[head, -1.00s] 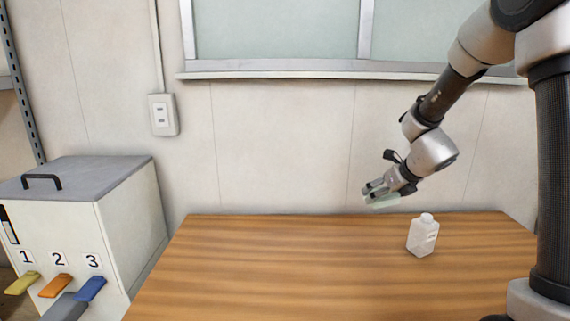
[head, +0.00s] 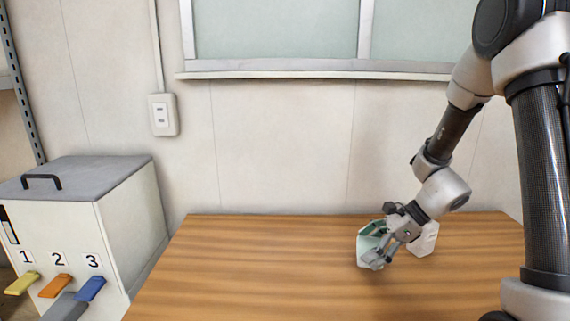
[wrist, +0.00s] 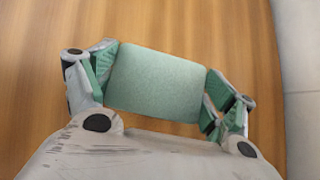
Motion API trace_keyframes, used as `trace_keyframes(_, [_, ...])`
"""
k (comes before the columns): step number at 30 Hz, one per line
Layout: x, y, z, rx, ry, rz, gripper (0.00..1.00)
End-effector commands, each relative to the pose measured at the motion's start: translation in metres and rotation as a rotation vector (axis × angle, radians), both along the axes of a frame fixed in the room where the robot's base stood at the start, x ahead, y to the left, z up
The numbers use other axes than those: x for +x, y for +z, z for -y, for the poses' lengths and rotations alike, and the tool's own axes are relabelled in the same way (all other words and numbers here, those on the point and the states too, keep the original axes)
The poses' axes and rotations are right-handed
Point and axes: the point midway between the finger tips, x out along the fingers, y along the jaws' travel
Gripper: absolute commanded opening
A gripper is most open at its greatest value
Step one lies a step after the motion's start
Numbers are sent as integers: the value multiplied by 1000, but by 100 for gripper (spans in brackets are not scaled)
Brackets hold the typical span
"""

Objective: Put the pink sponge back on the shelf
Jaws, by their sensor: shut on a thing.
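My gripper (head: 374,253) is shut on a pale green sponge-like block (head: 367,243), low over the right part of the wooden table. In the wrist view the green block (wrist: 158,82) sits between my two fingers, with wood grain beyond it. I cannot tell whether it touches the table. No pink sponge shows in either view. A shelf rack (head: 25,95) with a perforated metal upright is only partly in view at the far left.
A cabinet (head: 135,215) with yellow, orange and blue levers numbered 1 to 3 stands at left. The table's left and middle are clear.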

Motion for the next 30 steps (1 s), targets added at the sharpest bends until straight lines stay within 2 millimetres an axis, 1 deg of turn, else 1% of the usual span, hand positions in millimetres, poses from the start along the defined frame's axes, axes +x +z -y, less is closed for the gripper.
trace_keyframes(3, [-20,-3,-8,0,130,1,74])
trace_keyframes(6, [-35,-4,-13,0,217,0,74])
trace_keyframes(9, [-33,10,-12,-1,216,6,74])
trace_keyframes(13, [-33,21,-12,-1,213,5,74])
trace_keyframes(17, [-32,24,-10,0,166,1,74])
trace_keyframes(19, [-27,21,-6,0,84,0,74])
trace_keyframes(20, [-22,19,-3,-1,37,0,74])
trace_keyframes(23, [3,13,12,-1,-176,2,74])
trace_keyframes(25, [27,12,25,-1,-362,2,74])
trace_keyframes(28, [63,21,44,-1,-629,5,74])
trace_keyframes(30, [87,31,57,1,-792,7,74])
